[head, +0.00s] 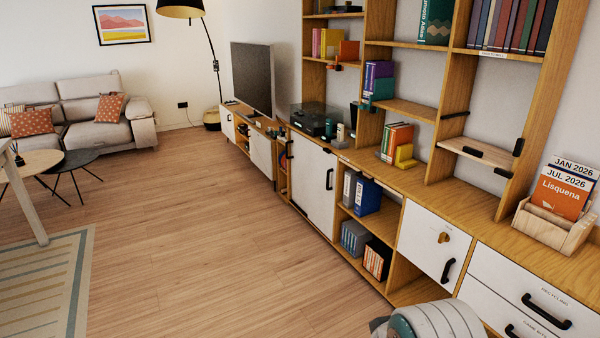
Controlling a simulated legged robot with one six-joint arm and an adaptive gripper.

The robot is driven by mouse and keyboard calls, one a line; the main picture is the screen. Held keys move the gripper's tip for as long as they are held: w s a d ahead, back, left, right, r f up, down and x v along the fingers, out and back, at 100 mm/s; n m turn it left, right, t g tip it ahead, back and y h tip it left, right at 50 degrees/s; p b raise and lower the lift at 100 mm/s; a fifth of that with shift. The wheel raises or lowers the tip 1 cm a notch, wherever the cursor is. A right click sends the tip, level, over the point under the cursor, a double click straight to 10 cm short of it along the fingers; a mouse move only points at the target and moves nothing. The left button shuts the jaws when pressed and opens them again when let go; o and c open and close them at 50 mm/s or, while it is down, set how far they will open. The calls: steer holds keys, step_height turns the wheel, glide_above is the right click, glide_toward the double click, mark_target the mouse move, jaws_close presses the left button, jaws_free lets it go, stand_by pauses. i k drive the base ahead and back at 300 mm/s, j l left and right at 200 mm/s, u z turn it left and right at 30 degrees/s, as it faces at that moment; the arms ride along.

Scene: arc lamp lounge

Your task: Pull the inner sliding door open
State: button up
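A white door panel (309,188) closes part of the low wooden cabinet near the picture's middle. It has a black upright handle (329,180) near its right edge. Another dark handle (289,149) shows at its left side; I cannot tell which panel it belongs to. Farther back, the TV cabinet has white panels, one right of centre (262,152) and one at the left end (227,125). Which panel is the inner sliding door I cannot tell. My gripper is not in view; only a grey rounded part of my own body shows at the bottom.
Right of the door are open compartments with binders (367,196) and books (377,260), then a white cupboard door (426,240) and drawers (530,300). Wooden floor (200,220) in front of the cabinets is clear. A rug (45,285) and round tables (75,160) lie left.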

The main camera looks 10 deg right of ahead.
mark_target(299, 144)
steer(key=i+u, duration=0.2)
steer(key=i, duration=4.6)
steer(key=i+z, duration=0.15)
steer(key=i, duration=0.55)
steer(key=i+j+z, duration=0.1)
steer(key=i, duration=0.55)
steer(key=j, duration=0.1)
